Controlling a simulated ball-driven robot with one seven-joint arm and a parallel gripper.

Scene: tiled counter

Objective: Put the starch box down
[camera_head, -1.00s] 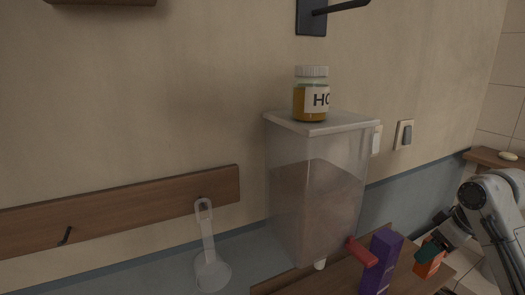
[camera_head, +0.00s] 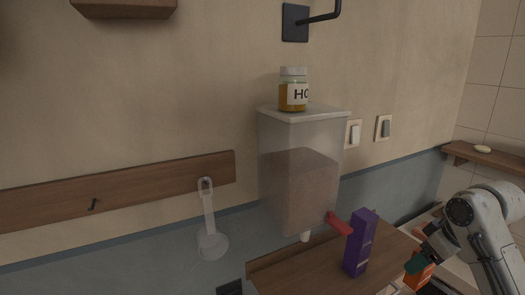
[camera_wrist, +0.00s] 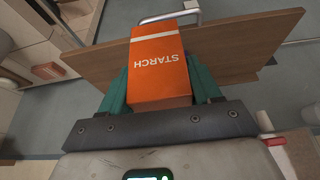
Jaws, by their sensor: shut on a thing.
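The orange starch box (camera_wrist: 160,62) is held between the green fingers of my gripper (camera_wrist: 162,88) in the wrist view, its label upside down there. In the head view the starch box (camera_head: 418,275) shows at the lower right, partly covered by my gripper (camera_head: 420,262). The box is close to the right end of a brown wooden counter (camera_head: 315,268). I cannot tell whether it touches a surface.
A purple box (camera_head: 360,243) stands upright on the counter. Left of it is a clear dispenser (camera_head: 302,185) with a red handle (camera_head: 340,224) and a honey jar (camera_head: 293,92) on its lid. A ladle (camera_head: 210,230) hangs on the wall rail. The counter's front left is bare.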

